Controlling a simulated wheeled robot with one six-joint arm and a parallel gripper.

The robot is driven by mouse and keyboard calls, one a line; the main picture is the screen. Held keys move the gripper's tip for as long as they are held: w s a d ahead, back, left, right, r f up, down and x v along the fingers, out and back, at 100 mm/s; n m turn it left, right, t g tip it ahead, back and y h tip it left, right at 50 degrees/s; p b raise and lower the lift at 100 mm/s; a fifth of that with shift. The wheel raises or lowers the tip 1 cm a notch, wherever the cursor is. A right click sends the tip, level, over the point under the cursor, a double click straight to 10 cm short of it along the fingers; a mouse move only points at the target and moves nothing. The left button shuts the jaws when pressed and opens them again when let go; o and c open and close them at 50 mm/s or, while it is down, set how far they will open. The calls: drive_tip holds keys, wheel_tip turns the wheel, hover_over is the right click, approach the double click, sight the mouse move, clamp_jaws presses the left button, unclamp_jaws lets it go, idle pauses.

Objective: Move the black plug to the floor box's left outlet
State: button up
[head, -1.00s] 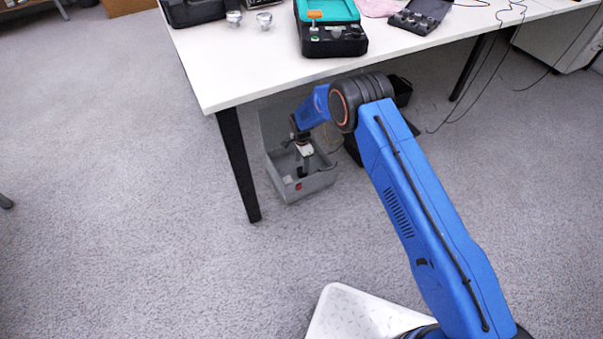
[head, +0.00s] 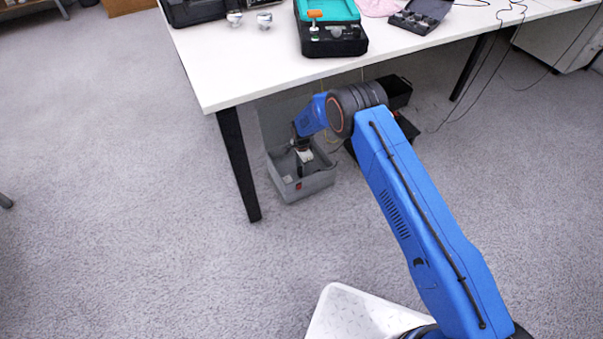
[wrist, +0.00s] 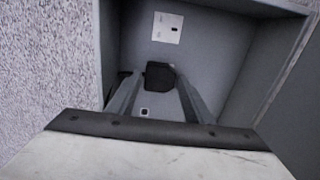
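The grey floor box (head: 312,186) stands open under the table, its lid raised at the back. My gripper (head: 301,168) points down into it. In the wrist view the black plug (wrist: 160,75) lies between the tips of my gripper (wrist: 160,80), one finger on each side. Whether the fingers press on it or leave a thin gap cannot be told. A white plate (wrist: 167,27) with a small dark opening is on the box's inside beyond the plug. A small pale-rimmed dark square (wrist: 145,112) shows between the fingers. The plug's underside is hidden.
The white table (head: 250,70) stands over the box, with a black leg (head: 238,165) just left of it. A black bin (head: 398,92) and loose cables are to the right.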

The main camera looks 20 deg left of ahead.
sight(301, 170)
drive_tip(key=c, duration=0.6)
drive_tip(key=shift+r, duration=0.85)
idle(0.8)
drive_tip(key=shift+r, duration=1.65)
drive_tip(key=shift+s+a+f, duration=0.45)
drive_tip(key=shift+s+a, duration=0.4)
drive_tip(key=shift+s, duration=0.1)
drive_tip(key=shift+s+a+f, duration=0.45)
drive_tip(key=shift+s+a, duration=0.35)
drive_tip(key=shift+s, duration=0.15)
drive_tip(key=shift+s+a+f, duration=0.45)
drive_tip(key=shift+s+a, duration=0.4)
drive_tip(key=shift+s, duration=0.1)
drive_tip(key=shift+f, duration=0.8)
idle(0.5)
